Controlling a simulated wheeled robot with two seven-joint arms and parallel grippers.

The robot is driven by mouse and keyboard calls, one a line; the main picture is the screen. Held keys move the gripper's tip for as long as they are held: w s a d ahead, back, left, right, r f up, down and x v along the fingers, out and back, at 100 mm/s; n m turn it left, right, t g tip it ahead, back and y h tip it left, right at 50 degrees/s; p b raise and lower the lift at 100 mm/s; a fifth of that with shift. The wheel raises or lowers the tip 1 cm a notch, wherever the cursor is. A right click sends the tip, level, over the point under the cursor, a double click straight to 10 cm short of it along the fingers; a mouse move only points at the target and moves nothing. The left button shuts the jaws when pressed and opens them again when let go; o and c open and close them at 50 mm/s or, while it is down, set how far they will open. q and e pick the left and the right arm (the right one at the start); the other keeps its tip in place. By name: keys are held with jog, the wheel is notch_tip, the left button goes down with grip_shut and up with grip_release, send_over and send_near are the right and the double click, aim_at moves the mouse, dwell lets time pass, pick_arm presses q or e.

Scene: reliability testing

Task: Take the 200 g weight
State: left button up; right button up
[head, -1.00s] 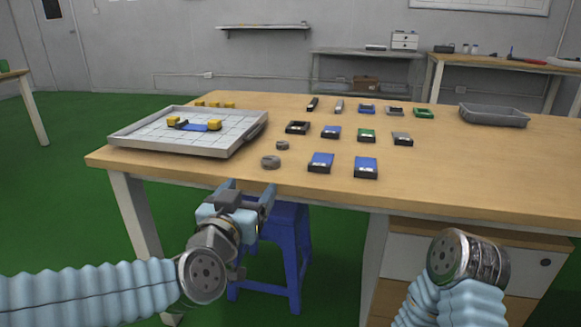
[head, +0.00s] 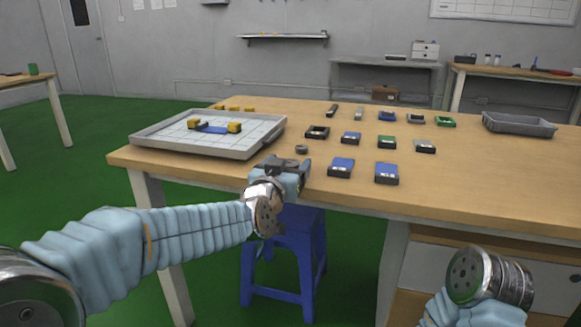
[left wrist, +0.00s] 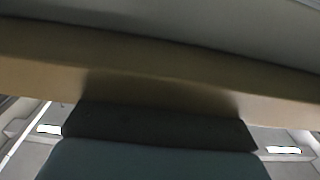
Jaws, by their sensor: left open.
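A small grey round weight (head: 301,149) lies on the wooden table (head: 480,183) near the tray's right side. Its mass marking is too small to read. A second, larger grey weight seen earlier nearer the front edge is now hidden behind my left gripper (head: 286,163). That gripper is open at the table's front edge, just in front of the hidden weight's place. In the left wrist view, the pale wooden table edge (left wrist: 160,68) runs across close to the gripper's dark body; no weight shows there. My right gripper is out of view; only part of its arm shows.
A white tray (head: 155,142) with a blue and yellow part (head: 212,128) stands to the left. Blue boxes (head: 341,167) and several other small modules lie to the right. A grey bin (head: 518,124) is at the back right. A blue stool (head: 287,260) stands below the table edge.

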pick_arm(q)
jog(key=c, duration=1.2)
jog(key=shift+c, duration=0.2)
jog(key=shift+r, duration=0.1)
